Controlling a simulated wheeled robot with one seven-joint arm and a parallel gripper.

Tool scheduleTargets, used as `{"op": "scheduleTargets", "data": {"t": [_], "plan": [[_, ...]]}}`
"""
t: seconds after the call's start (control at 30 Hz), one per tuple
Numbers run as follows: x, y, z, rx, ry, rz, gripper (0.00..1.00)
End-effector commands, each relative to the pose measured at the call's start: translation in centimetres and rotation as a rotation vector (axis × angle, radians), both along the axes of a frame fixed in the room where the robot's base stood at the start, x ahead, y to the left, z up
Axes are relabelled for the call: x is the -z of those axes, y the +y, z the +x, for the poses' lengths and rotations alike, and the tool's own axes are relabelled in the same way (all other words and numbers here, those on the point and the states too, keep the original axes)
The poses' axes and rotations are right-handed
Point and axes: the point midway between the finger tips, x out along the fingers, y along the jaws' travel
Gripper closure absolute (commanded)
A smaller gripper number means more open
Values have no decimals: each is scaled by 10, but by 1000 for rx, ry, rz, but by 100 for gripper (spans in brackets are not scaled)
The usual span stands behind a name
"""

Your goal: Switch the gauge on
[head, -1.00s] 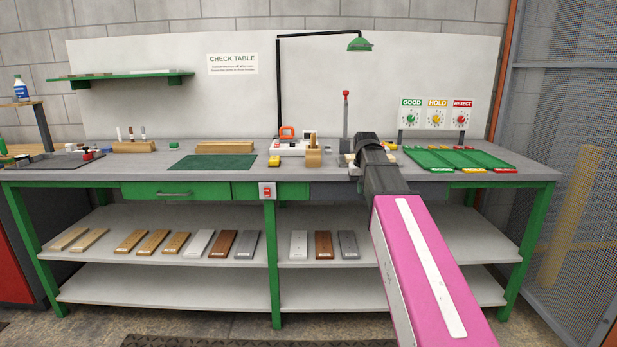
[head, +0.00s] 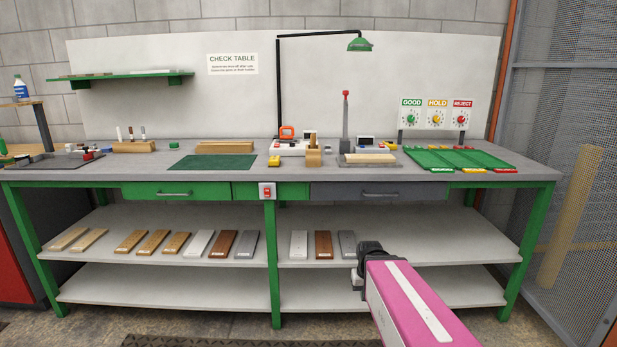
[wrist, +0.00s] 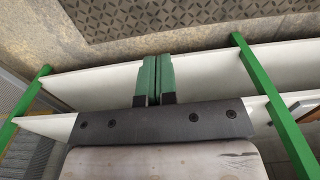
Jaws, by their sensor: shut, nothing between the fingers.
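On the bench stands a grey post with a red top (head: 345,118). Beside it is a small dark display box (head: 366,142), and a pale wooden board (head: 370,158) lies on a flat plate in front. I cannot tell for certain which device is the gauge, and its power switch is too small to make out. My gripper (wrist: 154,80) shows its green fingers together and empty in the wrist view. In the head view its dark wrist end is in front of the lower shelves, below and in front of the bench top; the fingertips are hidden there.
A red switch on a white plate (head: 267,191) is on the bench's front edge. Left of the post are a white device with an orange part (head: 287,133) and a green mat (head: 212,162). A green tray (head: 457,160) lies right. Boards line the upper shelf (head: 430,225).

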Motion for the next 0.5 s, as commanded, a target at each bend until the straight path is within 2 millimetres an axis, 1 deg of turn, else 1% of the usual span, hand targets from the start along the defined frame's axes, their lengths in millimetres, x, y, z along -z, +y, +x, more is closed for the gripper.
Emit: {"op": "scheduleTargets", "data": {"t": [0.03,0.13,0.27,0.5], "plan": [[6,0,-11,0,4,0,100],[14,0,-19,0,8,0,100],[17,0,-22,0,7,0,100],[17,0,-22,0,7,0,100]]}}
